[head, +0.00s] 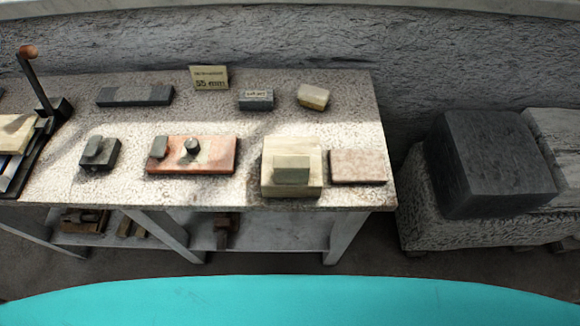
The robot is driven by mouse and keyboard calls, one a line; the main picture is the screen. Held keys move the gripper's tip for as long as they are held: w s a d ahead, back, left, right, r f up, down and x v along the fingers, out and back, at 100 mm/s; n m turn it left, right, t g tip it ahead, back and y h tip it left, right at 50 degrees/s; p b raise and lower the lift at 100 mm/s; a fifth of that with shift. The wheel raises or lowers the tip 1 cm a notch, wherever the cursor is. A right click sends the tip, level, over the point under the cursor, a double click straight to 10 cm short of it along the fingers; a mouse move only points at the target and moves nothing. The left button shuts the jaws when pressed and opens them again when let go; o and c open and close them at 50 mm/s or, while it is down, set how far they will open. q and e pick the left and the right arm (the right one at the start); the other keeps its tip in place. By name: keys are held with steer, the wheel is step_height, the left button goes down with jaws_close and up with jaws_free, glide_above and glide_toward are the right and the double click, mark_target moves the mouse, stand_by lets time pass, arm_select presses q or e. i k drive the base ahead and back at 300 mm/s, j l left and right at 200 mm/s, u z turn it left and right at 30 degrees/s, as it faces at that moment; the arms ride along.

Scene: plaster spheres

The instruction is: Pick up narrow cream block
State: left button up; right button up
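A small cream block (313,96) with a darker side lies at the back right of the stone-topped workbench (215,123). A larger, wider cream block (308,157) sits near the bench's front edge, with a grey-green block (291,170) resting on it or against it. I cannot tell for certain which one the name "narrow cream block" fits; the small one at the back is the narrower. Nothing covers the small block. Neither of my grippers is in view.
Around the small cream block are a labelled dark block (256,100), a small sign (209,78) and a long dark bar (135,95). A reddish slab (215,158) and a pinkish slab (357,167) lie in front. A dark stone block (488,165) stands right of the bench.

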mark_target(288, 169)
steer(key=j+z, duration=0.2)
steer(key=j, duration=0.25)
steer(key=j+z, duration=0.25)
steer(key=j, duration=0.2)
steer(key=k+j+z, duration=0.2)
steer(key=j, duration=0.25)
steer(key=i, duration=0.05)
